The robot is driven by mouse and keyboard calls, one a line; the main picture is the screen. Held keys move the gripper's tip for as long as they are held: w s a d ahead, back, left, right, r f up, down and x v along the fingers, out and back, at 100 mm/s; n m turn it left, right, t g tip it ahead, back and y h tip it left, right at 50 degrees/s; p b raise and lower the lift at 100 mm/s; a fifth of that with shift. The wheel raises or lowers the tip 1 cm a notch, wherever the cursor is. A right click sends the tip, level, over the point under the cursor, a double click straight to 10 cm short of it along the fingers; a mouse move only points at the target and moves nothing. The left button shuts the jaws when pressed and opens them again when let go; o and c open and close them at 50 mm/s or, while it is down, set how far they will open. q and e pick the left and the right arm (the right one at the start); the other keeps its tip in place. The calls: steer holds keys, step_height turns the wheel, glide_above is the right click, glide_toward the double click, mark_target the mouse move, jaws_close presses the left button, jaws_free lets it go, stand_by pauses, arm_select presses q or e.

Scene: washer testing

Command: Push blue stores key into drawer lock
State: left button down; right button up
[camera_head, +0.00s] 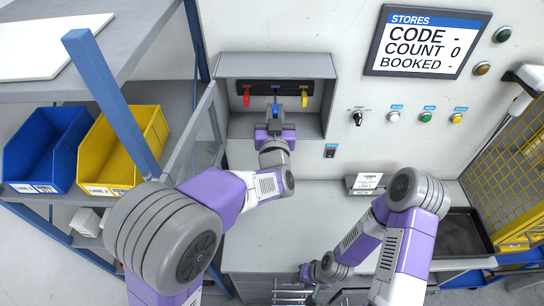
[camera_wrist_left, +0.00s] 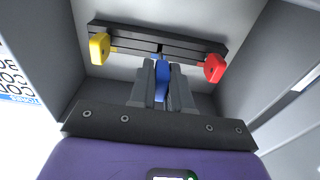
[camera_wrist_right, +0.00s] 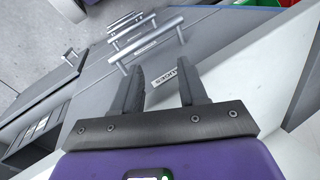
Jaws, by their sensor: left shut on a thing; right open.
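The blue key (camera_wrist_left: 162,80) is at the middle of the black key rack (camera_wrist_left: 130,40), between a yellow key (camera_wrist_left: 99,48) and a red key (camera_wrist_left: 214,68). My left gripper (camera_head: 275,117) is inside the open wall cabinet, shut on the blue key; its fingers (camera_wrist_left: 162,90) stand on both sides of it. Whether the key is clear of the rack I cannot tell. My right gripper (camera_head: 307,271) is low at the counter's front, open and empty. The right wrist view shows its spread fingers (camera_wrist_right: 160,92) near drawer fronts with bar handles (camera_wrist_right: 150,40). I cannot make out the drawer lock.
The cabinet door (camera_head: 205,125) stands open on the left. A blue bin (camera_head: 45,145) and a yellow bin (camera_head: 125,145) sit on the shelf at left. Buttons and a STORES screen (camera_head: 427,42) are on the wall. The counter (camera_head: 275,240) is mostly clear; a dark tray (camera_head: 462,235) is at right.

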arm_select(q)
steer(key=s, duration=0.7)
steer(key=shift+f, duration=0.25)
